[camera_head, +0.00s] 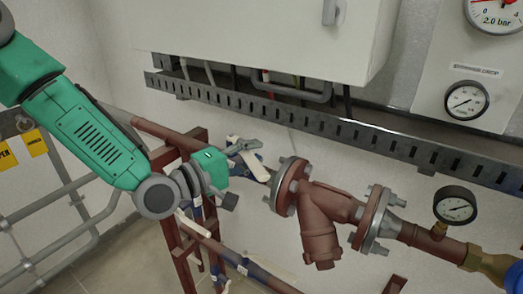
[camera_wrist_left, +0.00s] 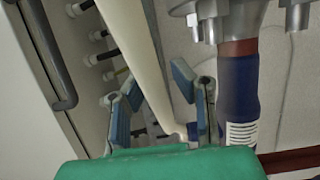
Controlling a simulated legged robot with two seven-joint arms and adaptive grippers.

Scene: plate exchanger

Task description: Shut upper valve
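The upper valve has a long cream lever (camera_wrist_left: 138,55) and a blue body (camera_wrist_left: 238,85) in the left wrist view. In the head view its lever (camera_head: 256,168) shows only partly beside my left gripper (camera_head: 243,147), which hides much of the valve. In the left wrist view my left gripper (camera_wrist_left: 157,88) is open, with its blue-padded fingers spread on either side of the lever's line. The lever appears between the fingers; I cannot tell whether they touch it. My right gripper is in neither view.
A perforated cable tray (camera_head: 300,117) runs along the wall below a white cabinet (camera_head: 270,35). A rusty flanged pipe fitting (camera_head: 320,215) is right of the valve. A lower blue pipe (camera_head: 240,264) and a red frame (camera_head: 180,255) are below. Grey railing (camera_head: 60,190) stands left.

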